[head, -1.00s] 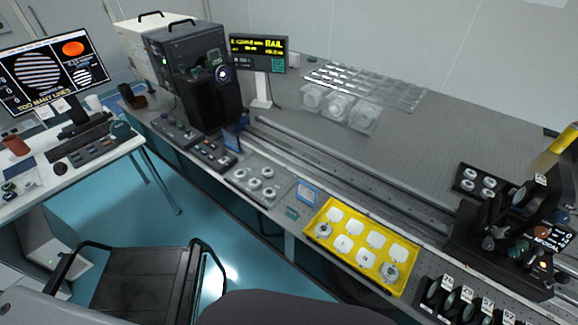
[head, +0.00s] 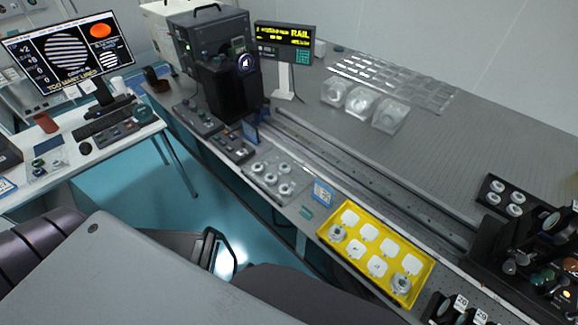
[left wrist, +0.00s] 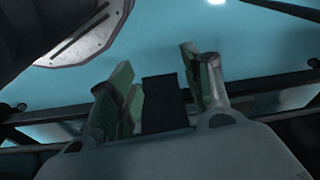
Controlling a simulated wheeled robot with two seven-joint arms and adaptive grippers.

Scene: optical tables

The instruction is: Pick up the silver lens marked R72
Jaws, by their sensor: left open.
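No R72 mark is legible in any view. The yellow tray (head: 343,256) at the bench front holds two silver ring-shaped pieces, one at its left end (head: 337,233) and one at its right end (head: 401,284), among several white pads. A clear tray (head: 257,187) left of it carries several silver-white round pieces. My left gripper (left wrist: 158,84) shows in the left wrist view with its green-padded fingers apart and nothing between them. It is over the blue floor area, with no lens near it in that view. My right gripper is not visible.
A long rail (head: 365,185) runs along the bench behind the trays. Black optical mounts (head: 520,245) stand at the right, with dark lens holders (head: 440,308) at the front. Clear cases (head: 360,101) sit at the back.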

